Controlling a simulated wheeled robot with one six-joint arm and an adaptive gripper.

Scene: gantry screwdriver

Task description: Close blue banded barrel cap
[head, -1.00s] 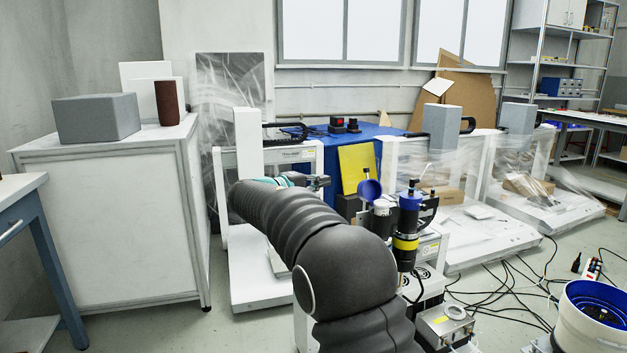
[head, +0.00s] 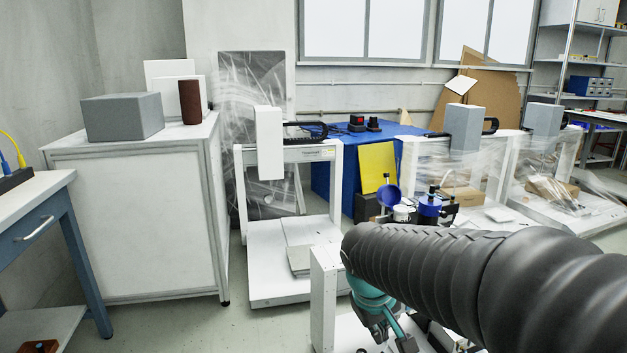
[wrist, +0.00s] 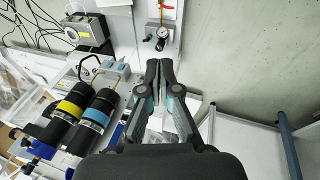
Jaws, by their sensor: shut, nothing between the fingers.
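The blue banded barrel (wrist: 96,116) shows in the wrist view at the left, beside the yellow banded barrel (wrist: 68,108). In the head view, a round blue cap (head: 388,195) stands raised and tilted at the left of the pale barrel top (head: 403,213). The lower part of that barrel is hidden behind my arm. My gripper (wrist: 159,68) is shut and empty, to the right of both barrels in the wrist view and apart from them. In the head view only part of its teal and dark body shows, low in the middle.
A blue-topped barrel (head: 430,205) stands close to the right of the raised cap. A box with a display (wrist: 88,32), loose cables and a pressure gauge (wrist: 162,33) lie beyond my fingers. A white gantry (head: 257,150) stands at the left. Floor (wrist: 235,45) is clear at upper right.

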